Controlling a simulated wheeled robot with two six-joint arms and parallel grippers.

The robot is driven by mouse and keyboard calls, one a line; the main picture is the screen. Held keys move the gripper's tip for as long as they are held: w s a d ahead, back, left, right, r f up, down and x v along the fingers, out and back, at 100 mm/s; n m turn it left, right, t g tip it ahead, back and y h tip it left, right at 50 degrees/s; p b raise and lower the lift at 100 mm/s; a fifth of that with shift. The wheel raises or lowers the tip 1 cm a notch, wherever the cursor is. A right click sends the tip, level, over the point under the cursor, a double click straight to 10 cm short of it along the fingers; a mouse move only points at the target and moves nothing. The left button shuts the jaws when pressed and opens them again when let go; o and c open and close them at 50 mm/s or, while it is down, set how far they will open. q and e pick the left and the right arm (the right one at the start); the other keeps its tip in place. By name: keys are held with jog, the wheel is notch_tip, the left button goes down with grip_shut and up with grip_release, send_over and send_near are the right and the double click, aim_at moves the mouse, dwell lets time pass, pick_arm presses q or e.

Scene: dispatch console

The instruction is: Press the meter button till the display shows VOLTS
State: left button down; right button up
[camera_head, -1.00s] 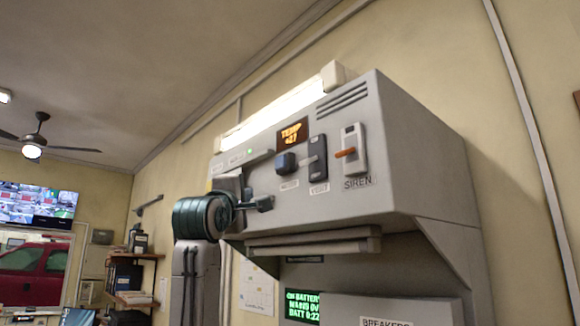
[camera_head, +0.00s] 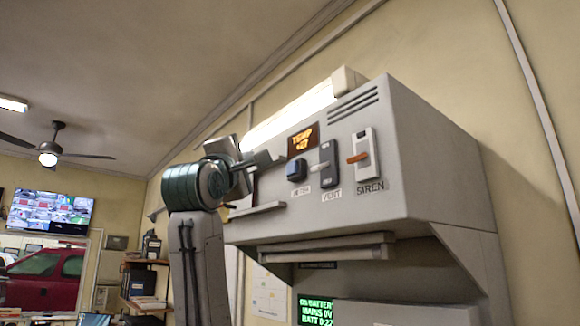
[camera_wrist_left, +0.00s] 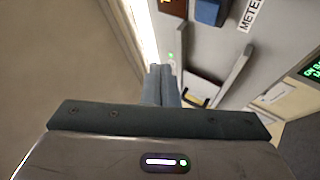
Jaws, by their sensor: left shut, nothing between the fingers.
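The meter display (camera_head: 302,140) reads TEMP +27 in amber on the console's front. The blue meter button (camera_head: 296,169) sits just below it. The button also shows at the top edge of the left wrist view (camera_wrist_left: 208,11), beside the METER label (camera_wrist_left: 250,14). My left gripper (camera_head: 273,161) is shut and empty. Its fingertips are just left of the button and a little above its middle. In the left wrist view its closed fingers (camera_wrist_left: 161,82) are apart from the button. My right gripper is not in view.
The vent switch (camera_head: 326,165) and the orange-handled siren switch (camera_head: 360,157) are right of the button. A lit lamp (camera_head: 290,118) runs along the console's top. A ledge (camera_head: 257,210) sticks out below left. A green-text screen (camera_head: 316,310) is lower down.

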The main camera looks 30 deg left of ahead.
pick_arm(q)
jog(key=p, duration=0.2)
send_near(287, 164)
notch_tip(287, 164, up, 3)
jog(key=w+a, duration=0.2)
jog(key=shift+w+d, duration=0.25)
jog(key=shift+w, duration=0.6)
jog(key=shift+w, duration=0.15)
dwell(1.0)
jog(key=shift+w+d, duration=0.15)
jog(key=shift+w, duration=0.05)
jog(key=shift+w+d, duration=0.15)
jog(key=shift+w, duration=0.25)
dwell(0.8)
jog(key=shift+s, duration=0.15)
jog(key=shift+s+a+f+b, duration=0.1)
jog(key=shift+s+a+b, duration=0.15)
jog(key=shift+s+b, duration=0.2)
jog(key=shift+s, duration=0.15)
